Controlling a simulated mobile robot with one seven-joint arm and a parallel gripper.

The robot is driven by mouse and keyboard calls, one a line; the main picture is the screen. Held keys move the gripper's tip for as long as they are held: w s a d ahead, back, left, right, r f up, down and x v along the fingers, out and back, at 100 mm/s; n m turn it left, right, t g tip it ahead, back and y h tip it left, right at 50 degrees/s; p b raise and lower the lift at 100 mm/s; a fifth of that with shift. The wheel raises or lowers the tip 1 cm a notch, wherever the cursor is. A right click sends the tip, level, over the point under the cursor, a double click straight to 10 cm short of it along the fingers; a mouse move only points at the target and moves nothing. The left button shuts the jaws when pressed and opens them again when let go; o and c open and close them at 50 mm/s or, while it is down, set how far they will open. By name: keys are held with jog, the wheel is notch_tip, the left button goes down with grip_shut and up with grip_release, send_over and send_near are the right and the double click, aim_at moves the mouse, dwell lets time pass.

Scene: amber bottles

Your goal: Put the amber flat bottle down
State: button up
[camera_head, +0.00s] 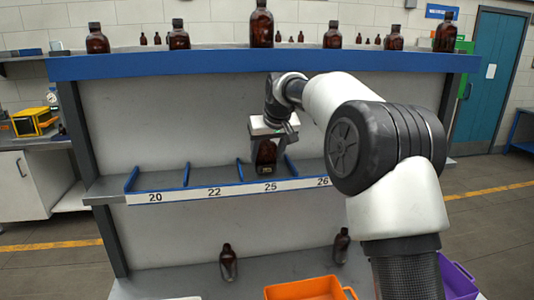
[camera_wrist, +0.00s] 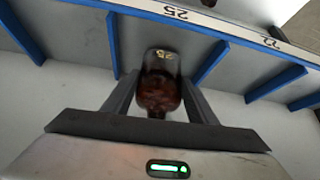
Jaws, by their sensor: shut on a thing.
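The amber flat bottle (camera_head: 266,153) is in my gripper (camera_head: 267,140), in front of the shelf slot labelled 25. In the wrist view the bottle (camera_wrist: 158,88) sits between the two fingers of my gripper (camera_wrist: 160,100), which are shut on its sides. A small yellow 25 mark shows on the bottle. The bottle is upright in the head view, between the blue dividers of the 25 slot (camera_head: 271,186). I cannot tell whether its base touches the shelf.
Blue dividers (camera_wrist: 209,62) stand on both sides of the bottle. Several amber bottles line the upper shelf (camera_head: 262,24). Two bottles stand on the lower shelf (camera_head: 228,262). An orange bin (camera_head: 305,289) and a purple bin (camera_head: 457,278) are at the front.

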jog(key=o, duration=0.7)
jog(key=shift+f, duration=0.15)
jog(key=o, duration=0.4)
